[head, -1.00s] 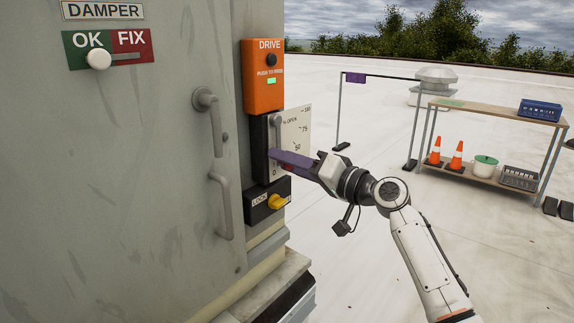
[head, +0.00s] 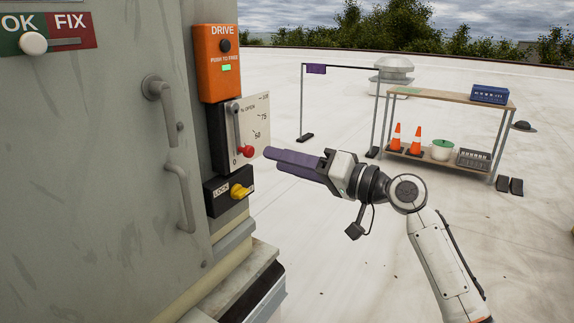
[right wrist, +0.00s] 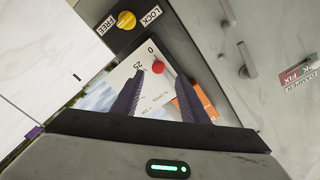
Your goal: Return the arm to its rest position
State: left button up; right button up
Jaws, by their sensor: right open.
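My right gripper (head: 273,159), with purple fingers, is open and empty. In the head view it is just right of the damper lever's red knob (head: 246,152), with a small gap visible. The lever sits low on its scale plate (head: 256,118), with the knob near the 0 mark. In the right wrist view the red knob (right wrist: 157,67) shows beyond the two spread fingers, not gripped. My right arm extends from the lower right. My left gripper is not in view.
The grey cabinet (head: 90,170) with door handles fills the left. An orange DRIVE box (head: 216,75) with a green light and a yellow LOCK knob (head: 238,191) are near the lever. A shelf table (head: 445,102) with cones stands farther right. Open roof lies between.

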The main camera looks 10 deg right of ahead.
jog(key=shift+s+d, duration=0.2)
jog(key=shift+s, duration=0.05)
jog(key=s+d+f+m+g+h, duration=0.1)
jog(key=s+f+h, duration=0.25)
jog(key=f, duration=1.05)
jog(key=s+f+h, duration=0.2)
jog(key=s+f, duration=0.3)
jog(key=f, duration=1)
jog(key=s+d+f+n+g+h, duration=0.1)
jog(key=s+f+h, duration=0.1)
jog(key=s+f, duration=0.7)
jog(key=s+d+f+n+g+h, duration=0.1)
jog(key=s+f+n+g+h, duration=0.1)
jog(key=s+f, duration=0.8)
jog(key=s+h, duration=0.1)
jog(key=s, duration=0.7)
jog(key=shift+s+d, duration=0.2)
jog(key=shift+d, duration=0.05)
jog(key=shift+f, duration=0.1)
